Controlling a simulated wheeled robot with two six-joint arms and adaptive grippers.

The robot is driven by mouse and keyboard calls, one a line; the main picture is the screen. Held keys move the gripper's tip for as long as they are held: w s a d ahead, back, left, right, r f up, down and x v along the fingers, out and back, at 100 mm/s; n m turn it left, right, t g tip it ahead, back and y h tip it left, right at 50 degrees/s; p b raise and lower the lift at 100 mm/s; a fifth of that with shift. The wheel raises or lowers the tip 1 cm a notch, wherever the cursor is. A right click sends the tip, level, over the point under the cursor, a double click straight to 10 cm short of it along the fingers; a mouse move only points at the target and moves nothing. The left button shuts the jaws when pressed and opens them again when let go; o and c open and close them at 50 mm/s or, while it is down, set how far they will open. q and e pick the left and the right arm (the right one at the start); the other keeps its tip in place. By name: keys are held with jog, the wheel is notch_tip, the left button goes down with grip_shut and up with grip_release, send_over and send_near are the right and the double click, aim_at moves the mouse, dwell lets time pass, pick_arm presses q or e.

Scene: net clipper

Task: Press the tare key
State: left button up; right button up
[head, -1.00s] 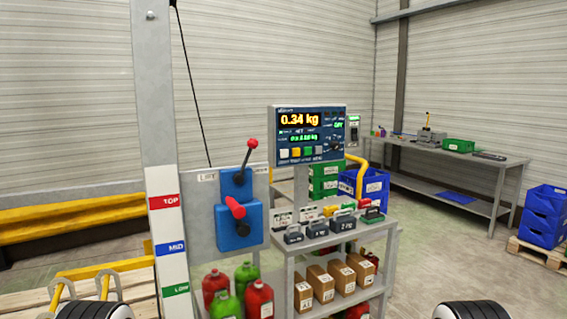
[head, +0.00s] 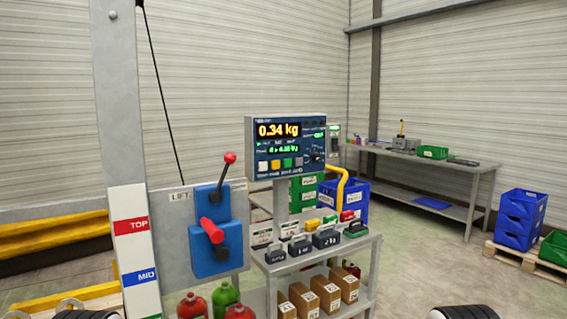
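The scale's display panel (head: 286,146) stands on a post behind the small shelf table, near the middle of the head view. Its screen reads 0.34 kg in orange, with smaller green text below. A row of small keys (head: 281,163) in white, yellow, green and grey runs along its lower part. The key labels are too small to read, so I cannot tell which is the tare key. Dark rounded parts show at the bottom left and bottom right edges, but no gripper fingers are visible.
A lift lever box (head: 214,232) with red-knobbed levers stands left of the panel, beside a striped post (head: 135,245). The shelf table (head: 318,254) bears several weights, with boxes below. A long workbench (head: 425,165) and blue crates (head: 521,218) stand at right.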

jog(key=shift+c, duration=0.3)
grip_shut()
dwell(0.9)
